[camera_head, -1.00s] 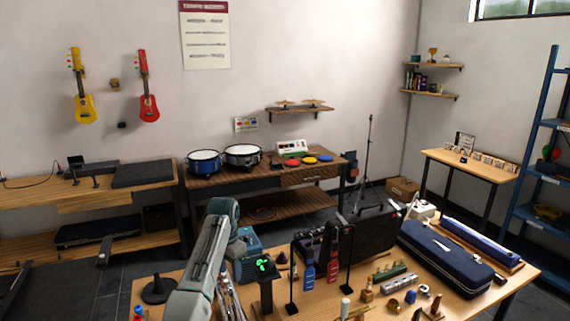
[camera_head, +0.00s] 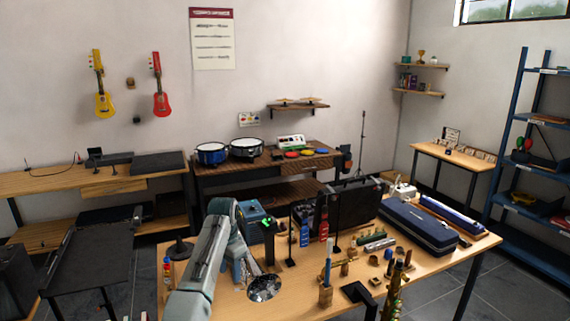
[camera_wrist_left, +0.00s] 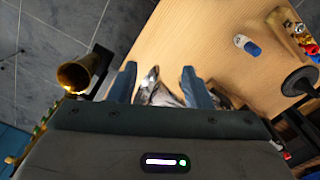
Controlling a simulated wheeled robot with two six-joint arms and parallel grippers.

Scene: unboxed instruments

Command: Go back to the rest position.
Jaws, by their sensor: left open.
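My left arm reaches in from the bottom left of the head view and bends down over the front left of the workbench. My left gripper (camera_head: 242,272) is low over the bench top, partly hidden by its own arm. In the left wrist view the gripper (camera_wrist_left: 158,72) has its two blue fingers apart. A shiny silver object (camera_wrist_left: 160,92) shows between and behind the fingers; contact cannot be told. A silver, round-mouthed object (camera_head: 264,288) lies beside the gripper in the head view. My right gripper is not in view.
The workbench (camera_head: 225,305) holds a small lit device on a stand (camera_head: 269,240), bottles, a dark blue case (camera_head: 418,225) and several small parts. A black round-based stand (camera_head: 180,249) is left of my arm. A brass bell (camera_wrist_left: 75,75) shows near the bench edge in the wrist view.

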